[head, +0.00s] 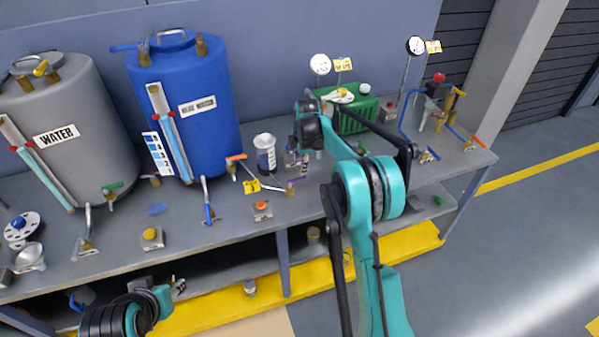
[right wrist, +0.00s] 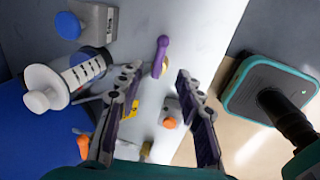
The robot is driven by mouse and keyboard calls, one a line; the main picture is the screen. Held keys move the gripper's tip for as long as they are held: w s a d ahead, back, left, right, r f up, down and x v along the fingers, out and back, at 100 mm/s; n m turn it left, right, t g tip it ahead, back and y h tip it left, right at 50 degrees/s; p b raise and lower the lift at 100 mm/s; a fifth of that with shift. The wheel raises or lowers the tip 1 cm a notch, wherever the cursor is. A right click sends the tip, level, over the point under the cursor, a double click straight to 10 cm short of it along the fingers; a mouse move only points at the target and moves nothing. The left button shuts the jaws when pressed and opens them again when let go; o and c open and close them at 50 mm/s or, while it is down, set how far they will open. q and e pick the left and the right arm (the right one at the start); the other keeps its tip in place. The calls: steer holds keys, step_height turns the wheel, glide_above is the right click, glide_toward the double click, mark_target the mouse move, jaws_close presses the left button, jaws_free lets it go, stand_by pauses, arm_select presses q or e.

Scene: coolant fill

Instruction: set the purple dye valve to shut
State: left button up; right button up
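The purple dye valve has a purple lever (head: 299,180) on a brass body at the bench's front edge, right of the blue tank. In the right wrist view the purple lever (right wrist: 160,55) stands just ahead, between and beyond my fingertips, apart from them. My right gripper (right wrist: 157,78) is open and empty, its two dark fingers spread wide. In the head view my right gripper (head: 297,157) is small and partly hidden by its wrist, above the bench near the valve. My left gripper (head: 177,287) is low at the bottom left, away from the valve; its fingers are unclear.
A white-capped graduated jar (head: 265,153) stands left of the valve. An orange-button box (head: 261,211) and a yellow tag (head: 252,186) are close by. The blue tank (head: 205,120) has an orange-handled valve (head: 234,160). A green container (head: 345,115) stands behind my right arm.

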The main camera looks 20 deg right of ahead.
steer(key=shift+s+r, duration=0.2)
steer(key=shift+r, duration=0.7)
steer(key=shift+s+r, duration=0.15)
steer(key=shift+r, duration=0.75)
steer(key=s+a+r+m+t+b, duration=0.15)
steer(key=s+r+m, duration=0.35)
steer(key=s, duration=0.5)
steer(key=s+a+r+m+t+b, duration=0.1)
steer(key=s+a+r+m, duration=0.25)
steer(key=s, duration=0.55)
steer(key=s+a+f+m+t+b, duration=0.1)
steer(key=s+f+m, duration=0.2)
steer(key=s, duration=0.6)
steer(key=s+f+m+t+b, duration=0.1)
steer(key=s+f+m, duration=0.3)
steer(key=s+m, duration=0.3)
steer(key=s, duration=0.2)
steer(key=shift+s+a+f, duration=0.25)
steer(key=shift+s+a, duration=0.15)
